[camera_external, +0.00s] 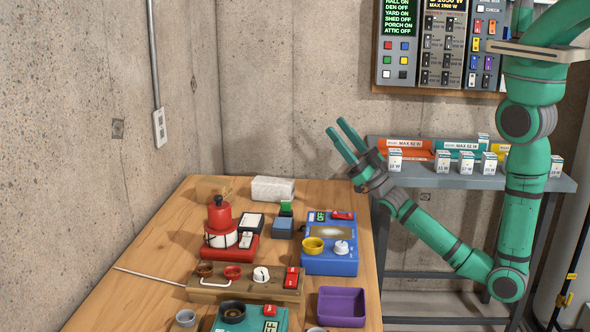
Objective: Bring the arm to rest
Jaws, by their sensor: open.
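My gripper (344,142) is in the upper middle of the view, at the end of my green arm. Its two green fingers point up and to the left and stand apart, with nothing between them. It is above the right edge of the wooden table (152,297), in front of the concrete wall. My arm bends down from the upper right and back up to the gripper. No contact between the gripper and any object shows.
A blue device (330,262), a red lantern-like object (220,216), a wooden block with knobs (215,291) and a purple tray (341,307) are on the table. A grey shelf (470,182) with small boxes stands behind my arm. A switch panel (440,45) hangs above.

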